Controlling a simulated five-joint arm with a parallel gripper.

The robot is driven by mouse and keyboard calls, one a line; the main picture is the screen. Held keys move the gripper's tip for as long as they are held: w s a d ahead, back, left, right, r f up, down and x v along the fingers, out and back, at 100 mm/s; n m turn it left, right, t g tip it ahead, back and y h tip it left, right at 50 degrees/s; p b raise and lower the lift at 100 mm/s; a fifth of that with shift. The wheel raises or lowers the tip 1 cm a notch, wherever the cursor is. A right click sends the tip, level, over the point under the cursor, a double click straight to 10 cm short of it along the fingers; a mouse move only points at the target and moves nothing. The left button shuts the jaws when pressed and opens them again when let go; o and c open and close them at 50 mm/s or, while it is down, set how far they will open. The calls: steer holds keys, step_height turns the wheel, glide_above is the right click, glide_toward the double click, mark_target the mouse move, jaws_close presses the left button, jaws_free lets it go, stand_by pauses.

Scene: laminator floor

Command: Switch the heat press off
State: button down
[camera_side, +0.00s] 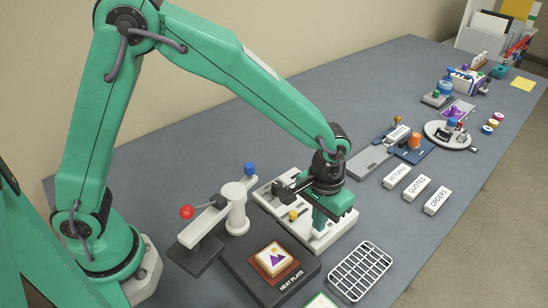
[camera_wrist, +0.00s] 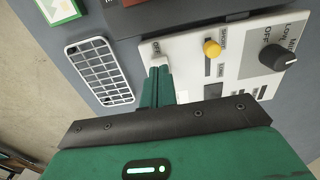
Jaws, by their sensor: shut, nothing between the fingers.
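The heat press has a dark base marked HEAT PLATE (camera_side: 240,262), with a picture tile (camera_side: 274,259) on it. Its white control panel (camera_side: 262,196) lies behind the plate; it also shows in the wrist view (camera_wrist: 190,50). My gripper (camera_side: 320,226) is shut and empty, pointing down over the panel's near end. In the wrist view the fingertips (camera_wrist: 158,70) are beside a small label at the panel's left end and hide what lies beneath; contact cannot be told. A yellow knob (camera_wrist: 212,48) stands by SHORT and LONG. A dark dial (camera_wrist: 272,57) has LOW, MID and OFF marks.
A wire rack (camera_side: 359,271) lies in front, right of the plate. White RETURNS, QUOTES and ORDERS blocks (camera_side: 417,188) and other fixtures stand farther right. Bare table lies between.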

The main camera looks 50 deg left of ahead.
steer(key=shift+r, duration=2.7)
steer(key=shift+a+r, duration=0.1)
steer(key=s+a+r+t, duration=0.2)
steer(key=s+a+r, duration=0.3)
steer(key=a+r, duration=0.6)
steer(key=s+a+r+t, duration=0.1)
steer(key=s+a+t, duration=0.2)
steer(key=s+a, duration=0.7)
steer(key=shift+a+r+t, duration=0.15)
steer(key=shift+r+t, duration=0.15)
